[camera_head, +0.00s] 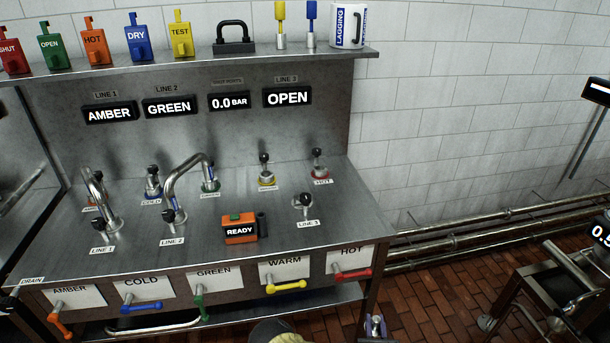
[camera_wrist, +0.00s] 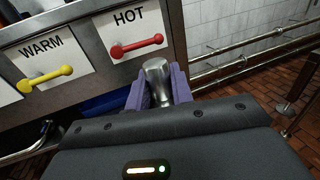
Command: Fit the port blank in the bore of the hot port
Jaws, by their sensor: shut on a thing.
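My gripper (camera_wrist: 160,92) has purple fingers and is shut on a silver metal piece with a wide rounded top, which looks like the port blank (camera_wrist: 157,72). In the head view my gripper (camera_head: 375,326) is small at the bottom edge, below the bench's front right corner. The hot port (camera_head: 320,181) is a red-ringed fitting at the right of the bench top, labelled HOT. A metal stem with a black knob stands at it, and its bore cannot be seen. The gripper is apart from the port, lower and nearer.
The warm port (camera_head: 267,182) is left of the hot port. The LINE 3 fitting (camera_head: 303,203) stands in front. The red HOT lever (camera_wrist: 137,46) on the bench front is close to my gripper. An orange READY box (camera_head: 240,230) and bent pipes stand farther left.

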